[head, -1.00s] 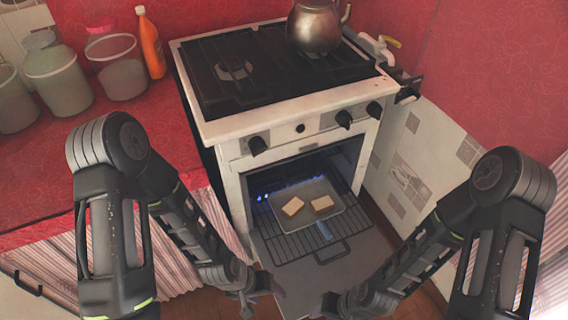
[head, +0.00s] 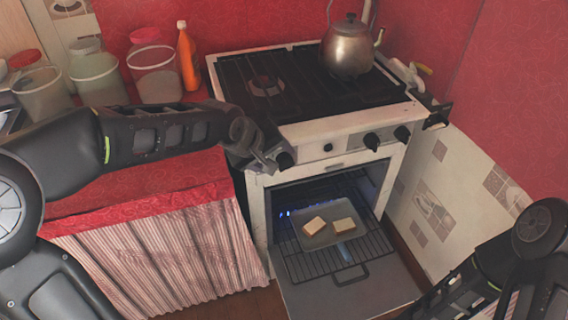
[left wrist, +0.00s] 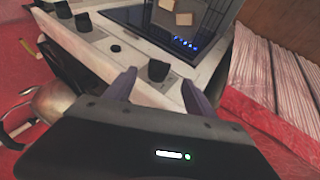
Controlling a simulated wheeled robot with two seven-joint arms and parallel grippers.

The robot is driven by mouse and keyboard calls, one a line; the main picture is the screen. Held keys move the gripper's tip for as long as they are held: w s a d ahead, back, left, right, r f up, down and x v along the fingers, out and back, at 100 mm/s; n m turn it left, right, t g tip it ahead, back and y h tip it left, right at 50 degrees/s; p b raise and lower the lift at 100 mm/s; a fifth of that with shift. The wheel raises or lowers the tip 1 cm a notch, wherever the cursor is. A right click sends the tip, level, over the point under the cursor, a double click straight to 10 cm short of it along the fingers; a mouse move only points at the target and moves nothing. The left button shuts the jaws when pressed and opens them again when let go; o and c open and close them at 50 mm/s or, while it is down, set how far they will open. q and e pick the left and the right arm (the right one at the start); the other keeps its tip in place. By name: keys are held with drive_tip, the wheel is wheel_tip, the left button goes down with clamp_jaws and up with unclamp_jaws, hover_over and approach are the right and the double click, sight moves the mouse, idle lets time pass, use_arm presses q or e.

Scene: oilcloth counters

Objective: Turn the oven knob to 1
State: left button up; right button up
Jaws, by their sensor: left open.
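The white stove (head: 330,128) has several black knobs on its front. My left gripper (head: 268,162) is at the leftmost knob (head: 285,159), coming in from the left. In the left wrist view my left gripper (left wrist: 160,82) is open, with one finger on each side of that knob (left wrist: 158,70); I cannot tell whether they touch it. The other knobs (head: 371,141) (head: 402,133) are to the right and free. No numbers on the dials are legible. My right arm is at the lower right; its gripper is out of the picture.
The oven door (head: 350,295) hangs open, with a rack and a tray (head: 318,240) holding two bread slices. Blue flames (head: 285,213) burn inside. A kettle (head: 347,48) stands on the hob. Jars and an orange bottle (head: 187,58) stand on the red counter (head: 150,185) at left.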

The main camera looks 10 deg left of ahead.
sight(286, 164)
use_arm(q)
drive_tip(key=shift+r, duration=0.1)
drive_tip(key=shift+x, duration=3.95)
drive_tip(key=shift+c, duration=0.3)
drive_tip(key=c, duration=1.3)
